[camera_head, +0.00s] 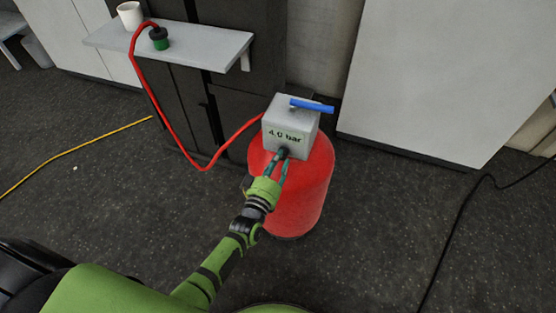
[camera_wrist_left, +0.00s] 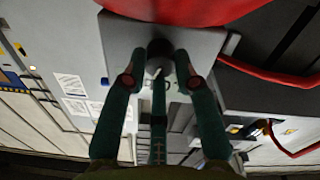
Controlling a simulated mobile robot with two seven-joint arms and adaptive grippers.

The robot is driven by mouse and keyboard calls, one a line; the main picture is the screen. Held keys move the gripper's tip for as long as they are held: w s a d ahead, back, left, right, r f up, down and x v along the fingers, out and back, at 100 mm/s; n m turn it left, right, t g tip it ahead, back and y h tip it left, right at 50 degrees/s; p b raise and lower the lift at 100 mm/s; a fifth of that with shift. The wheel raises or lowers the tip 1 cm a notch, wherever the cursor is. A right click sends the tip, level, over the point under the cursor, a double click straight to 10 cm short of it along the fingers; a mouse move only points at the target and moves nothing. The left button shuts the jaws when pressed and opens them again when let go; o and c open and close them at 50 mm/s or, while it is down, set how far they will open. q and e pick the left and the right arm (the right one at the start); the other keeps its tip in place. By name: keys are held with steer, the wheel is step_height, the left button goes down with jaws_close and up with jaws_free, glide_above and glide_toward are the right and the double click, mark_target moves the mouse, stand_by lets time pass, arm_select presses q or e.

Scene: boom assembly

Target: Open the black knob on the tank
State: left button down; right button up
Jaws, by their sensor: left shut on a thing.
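The red tank (camera_head: 302,195) stands on the floor with a grey box (camera_head: 291,124) on top that reads "4.0 bar". A blue lever (camera_head: 312,106) lies across the top of the box. The black knob (camera_head: 283,152) is low on the front face of the box. My left gripper (camera_head: 279,161) reaches up to it and is shut on it. In the left wrist view the knob (camera_wrist_left: 160,47) sits between the teal fingers against the grey box (camera_wrist_left: 118,38), partly hidden by them. My right gripper is not in view.
A red hose (camera_head: 168,115) runs from the box to a green and black fitting (camera_head: 159,39) on the grey shelf (camera_head: 195,43), beside a white cup (camera_head: 130,14). A yellow cable (camera_head: 75,149) and a black cable (camera_head: 453,222) lie on the floor. The floor around the tank is mostly clear.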

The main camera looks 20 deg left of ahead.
arm_select(q)
steer(key=shift+m, duration=1)
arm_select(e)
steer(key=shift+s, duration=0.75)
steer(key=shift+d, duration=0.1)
arm_select(q)
steer(key=c, duration=1)
jaws_free()
steer(key=shift+o, duration=0.2)
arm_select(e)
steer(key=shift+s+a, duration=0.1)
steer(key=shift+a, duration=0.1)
arm_select(q)
steer(key=s, duration=1.2)
steer(key=shift+a, duration=0.35)
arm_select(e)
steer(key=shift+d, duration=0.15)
arm_select(q)
steer(key=shift+f, duration=0.1)
